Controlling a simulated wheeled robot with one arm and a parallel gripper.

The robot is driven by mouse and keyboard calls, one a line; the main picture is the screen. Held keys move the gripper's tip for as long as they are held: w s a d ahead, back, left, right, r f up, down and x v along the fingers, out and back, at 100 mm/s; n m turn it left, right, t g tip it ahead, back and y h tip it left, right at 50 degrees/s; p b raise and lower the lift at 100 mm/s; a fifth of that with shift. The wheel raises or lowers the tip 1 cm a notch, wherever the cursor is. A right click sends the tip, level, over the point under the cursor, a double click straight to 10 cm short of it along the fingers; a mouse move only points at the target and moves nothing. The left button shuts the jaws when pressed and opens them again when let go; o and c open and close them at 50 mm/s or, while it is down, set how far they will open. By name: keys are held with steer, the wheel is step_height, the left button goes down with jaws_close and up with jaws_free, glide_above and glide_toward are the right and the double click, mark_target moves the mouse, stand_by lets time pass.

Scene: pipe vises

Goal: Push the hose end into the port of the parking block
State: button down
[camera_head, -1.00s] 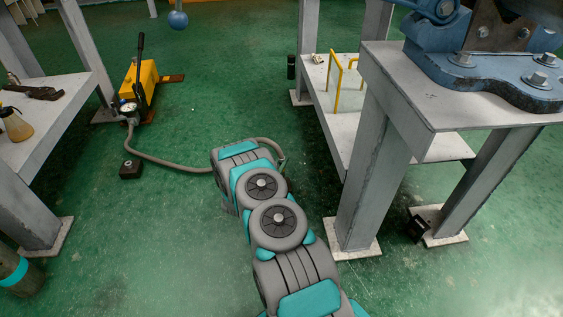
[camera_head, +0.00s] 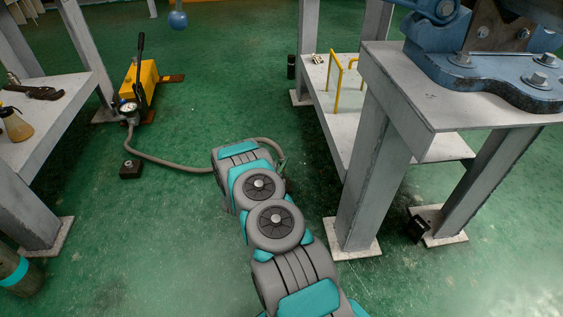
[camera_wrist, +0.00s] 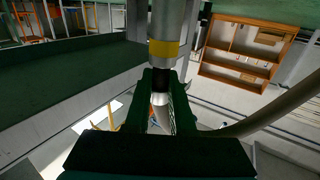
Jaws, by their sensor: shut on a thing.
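My gripper (camera_wrist: 162,78) shows in the wrist view with its dark fingers closed around a metal hose end (camera_wrist: 164,47) that has a yellow band. The grey hose (camera_wrist: 268,112) curves away to the right there. In the head view my arm hides the gripper and the hose end. The hose (camera_head: 178,165) runs over the floor from the yellow hand pump (camera_head: 140,85) to the far end of my arm. A small dark block (camera_head: 131,169) with a stub on top sits on the floor near the pump; I cannot tell whether it is the parking block. No port is clearly visible.
A grey stand (camera_head: 375,150) with a blue vise (camera_head: 480,65) is close to the right of my arm. A grey table (camera_head: 45,130) is at the left. Another dark block (camera_head: 418,228) lies by the stand's foot. Green floor is open between them.

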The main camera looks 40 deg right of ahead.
steer(key=shift+f+b, duration=0.4)
steer(key=shift+f, duration=1.2)
steer(key=c, duration=0.7)
jaws_free()
steer(key=shift+p+v, duration=0.35)
steer(key=shift+v, duration=3.55)
